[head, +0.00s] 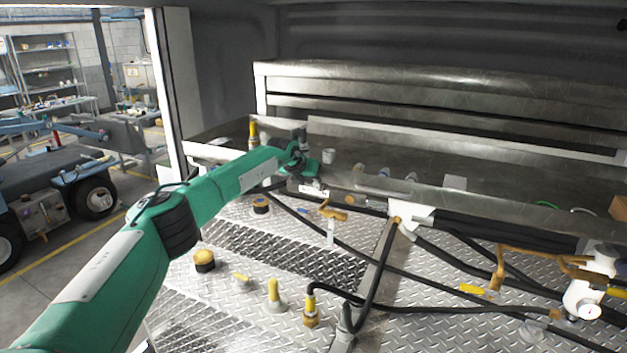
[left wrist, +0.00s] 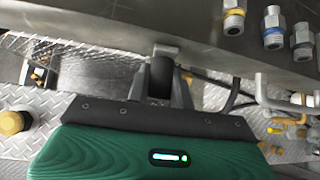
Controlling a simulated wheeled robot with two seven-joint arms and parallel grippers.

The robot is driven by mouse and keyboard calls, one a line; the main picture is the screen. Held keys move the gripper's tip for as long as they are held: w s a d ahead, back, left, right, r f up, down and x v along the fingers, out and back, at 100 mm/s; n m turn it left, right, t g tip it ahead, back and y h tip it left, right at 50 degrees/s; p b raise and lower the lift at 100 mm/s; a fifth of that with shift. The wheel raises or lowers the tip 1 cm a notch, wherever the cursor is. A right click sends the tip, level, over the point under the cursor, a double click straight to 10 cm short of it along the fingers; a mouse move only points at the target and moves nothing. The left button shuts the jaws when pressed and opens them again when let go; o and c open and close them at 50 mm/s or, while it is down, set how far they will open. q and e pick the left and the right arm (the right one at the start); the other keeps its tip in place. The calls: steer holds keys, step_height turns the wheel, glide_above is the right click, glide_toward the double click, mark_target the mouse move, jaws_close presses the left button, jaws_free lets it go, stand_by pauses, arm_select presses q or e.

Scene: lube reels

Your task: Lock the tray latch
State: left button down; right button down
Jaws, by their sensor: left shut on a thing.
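The metal tray (head: 420,192) runs across the back of the deck, its front wall facing me. In the left wrist view its wall (left wrist: 110,22) crosses the top. My left gripper (head: 312,186) is at the lower front edge of the tray, left of the middle. In the left wrist view the gripper (left wrist: 162,88) is shut on a dark, rounded latch part (left wrist: 162,70), just below a small grey bracket (left wrist: 166,49) at the tray's edge. The fingers hide part of the latch, and I cannot tell whether it is locked. My right gripper is not in view.
Black hoses (head: 365,270) cross the diamond-plate deck (head: 240,320). Yellow-capped fittings (head: 204,260) stand at the front left. A white nozzle with a gauge (head: 588,300) is at the right. Threaded fittings (left wrist: 272,30) line the tray near my left gripper.

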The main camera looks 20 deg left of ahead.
arm_select(q)
steer(key=shift+d+f, duration=0.1)
steer(key=shift+d, duration=0.1)
steer(key=shift+d+m+y, duration=0.1)
steer(key=shift+m+y, duration=0.2)
steer(key=shift+y, duration=0.2)
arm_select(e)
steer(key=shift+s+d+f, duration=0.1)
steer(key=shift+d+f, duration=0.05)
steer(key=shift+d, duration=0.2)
arm_select(q)
steer(key=shift+d+f, duration=0.1)
steer(key=c, duration=1.2)
jaws_free()
steer(key=shift+c, duration=0.2)
steer(key=shift+r, duration=0.2)
